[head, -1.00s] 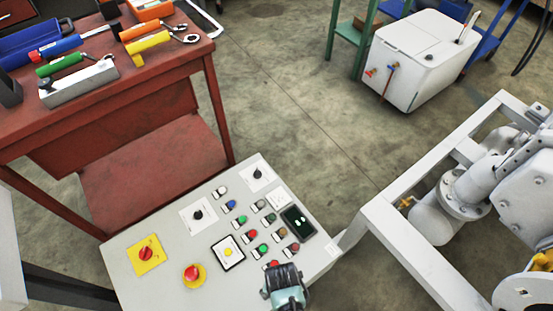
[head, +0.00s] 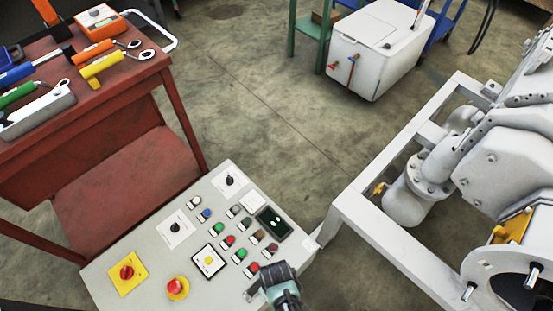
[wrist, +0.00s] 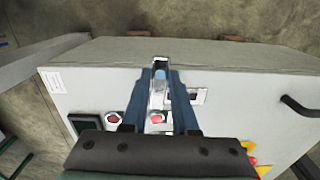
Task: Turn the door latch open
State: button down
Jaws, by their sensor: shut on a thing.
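In the wrist view my gripper (wrist: 160,76) has its two blue fingers closed around a narrow silver piece on the light grey cabinet (wrist: 100,80). The piece seems to be the door latch (wrist: 158,92), with a small plate beside it on the right. The fingers hide much of it. In the head view my gripper (head: 270,272) is at the near right edge of the control panel (head: 145,240), close to the lowest red button (head: 253,268). The latch itself is hidden there.
A black handle (wrist: 300,108) sticks out at the cabinet's right in the wrist view. A red workbench (head: 125,180) with tools stands left. A white frame (head: 350,225) with grey machinery stands right. A white cart (head: 375,50) is behind. Open floor lies between.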

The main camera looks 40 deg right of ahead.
jog(key=shift+d+n, duration=0.2)
jog(key=shift+n, duration=0.2)
jog(key=c, duration=0.7)
grip_release()
notch_tip(320, 180, up, 13)
jog(key=p, duration=0.4)
jog(key=shift+p, duration=0.35)
jog(key=shift+w, duration=0.1)
